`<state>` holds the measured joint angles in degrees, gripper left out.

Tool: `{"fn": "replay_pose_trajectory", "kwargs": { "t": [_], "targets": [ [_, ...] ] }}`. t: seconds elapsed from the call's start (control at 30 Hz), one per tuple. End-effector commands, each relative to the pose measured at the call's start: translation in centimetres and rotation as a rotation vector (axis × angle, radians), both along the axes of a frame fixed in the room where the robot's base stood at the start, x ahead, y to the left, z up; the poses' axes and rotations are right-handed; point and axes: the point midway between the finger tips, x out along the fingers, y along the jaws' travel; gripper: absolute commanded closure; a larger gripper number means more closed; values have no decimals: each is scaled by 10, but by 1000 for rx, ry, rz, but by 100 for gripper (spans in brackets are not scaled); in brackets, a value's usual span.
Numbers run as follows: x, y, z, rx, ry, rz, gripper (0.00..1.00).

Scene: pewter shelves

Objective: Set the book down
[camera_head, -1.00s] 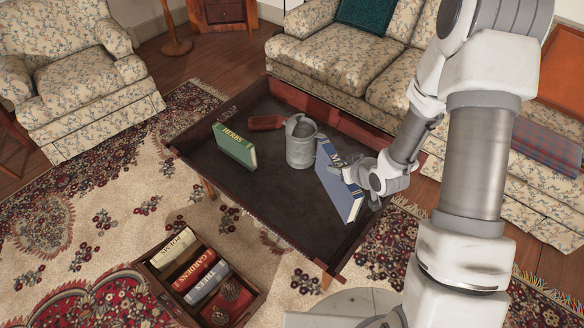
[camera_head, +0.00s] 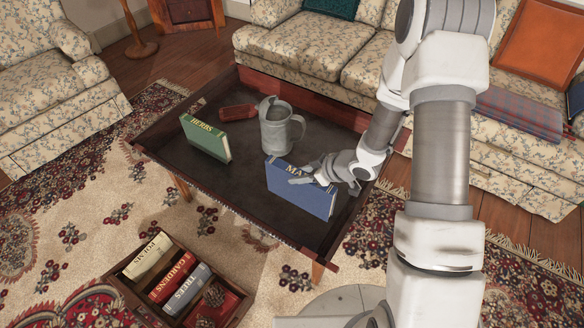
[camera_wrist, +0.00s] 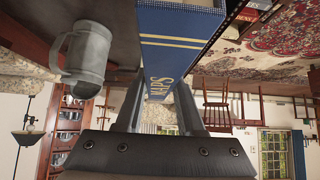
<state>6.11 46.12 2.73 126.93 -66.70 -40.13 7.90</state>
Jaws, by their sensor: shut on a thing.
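The blue book (camera_head: 300,192), with "MAPS" in pale letters, stands upright at the right end of the dark coffee table (camera_head: 235,165). My gripper (camera_head: 312,172) is shut on its upper part. In the wrist view the book's spine (camera_wrist: 180,35), with gold lines, lies between my two fingers (camera_wrist: 158,98). I cannot tell whether its lower edge touches the table top. My fingers hide part of its cover and title.
A grey metal pitcher (camera_head: 277,128) stands close behind the book. A green "HERBS" book (camera_head: 206,138) stands to the left, with a red object (camera_head: 237,112) behind it. A wooden crate (camera_head: 238,311) of books sits on the rug. The table's front middle is bare.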

Motion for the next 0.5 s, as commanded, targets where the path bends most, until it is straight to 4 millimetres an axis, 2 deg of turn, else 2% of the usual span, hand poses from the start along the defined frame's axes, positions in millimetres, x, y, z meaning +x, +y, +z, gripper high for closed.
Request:
{"fn": "replay_pose_trajectory", "kwargs": {
  "t": [0.1, 0.3, 0.5],
  "targets": [
    [26, 0, -18, 1, -4, 0, 100],
    [61, 0, -38, 1, -4, 1, 100],
    [77, 0, -46, 2, -3, 0, 100]
  ]
}}
